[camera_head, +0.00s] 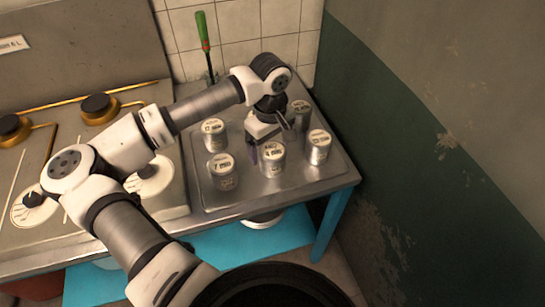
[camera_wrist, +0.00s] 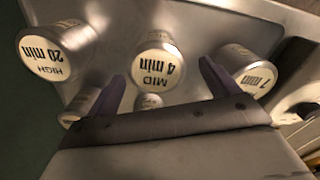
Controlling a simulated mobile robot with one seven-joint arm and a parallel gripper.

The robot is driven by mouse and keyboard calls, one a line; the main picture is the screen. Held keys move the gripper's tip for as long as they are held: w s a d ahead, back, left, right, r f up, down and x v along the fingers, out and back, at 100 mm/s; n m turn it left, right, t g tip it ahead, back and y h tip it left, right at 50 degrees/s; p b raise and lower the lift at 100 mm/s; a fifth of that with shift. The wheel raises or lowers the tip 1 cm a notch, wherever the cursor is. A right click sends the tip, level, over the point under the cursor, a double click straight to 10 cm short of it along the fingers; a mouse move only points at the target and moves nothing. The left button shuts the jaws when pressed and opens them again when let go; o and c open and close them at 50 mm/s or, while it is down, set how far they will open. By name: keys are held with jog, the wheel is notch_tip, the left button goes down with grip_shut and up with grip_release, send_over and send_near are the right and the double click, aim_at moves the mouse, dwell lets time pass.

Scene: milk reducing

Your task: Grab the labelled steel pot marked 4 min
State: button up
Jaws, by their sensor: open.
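The steel pot marked MID 4 min (camera_wrist: 158,62) is a silver cylinder with a pale lid label, upside down in the wrist view. It stands in the middle of the front row of pots in the head view (camera_head: 272,162). My gripper (camera_head: 269,140) is just behind and above it. In the wrist view my gripper (camera_wrist: 161,76) shows two purple fingers spread apart, with the 4 min pot in line with the gap beyond them. I cannot tell whether the fingers reach around its sides. Nothing is held.
The 20 min HIGH pot (camera_wrist: 57,50) and the 7 min pot (camera_wrist: 245,70) flank it. More pots (camera_head: 214,134) stand behind on the metal tray (camera_head: 205,200). A stove (camera_head: 60,150) is left, a green wall (camera_head: 380,150) right, a green-handled tool (camera_head: 203,30) at the back.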

jog(key=f, duration=0.1)
jog(key=f+p, duration=0.1)
jog(key=f, duration=0.1)
jog(key=f+p, duration=0.1)
jog(key=shift+d+f, duration=0.25)
jog(key=shift+f, duration=0.15)
jog(key=c, duration=1.2)
jog(key=shift+r, duration=0.15)
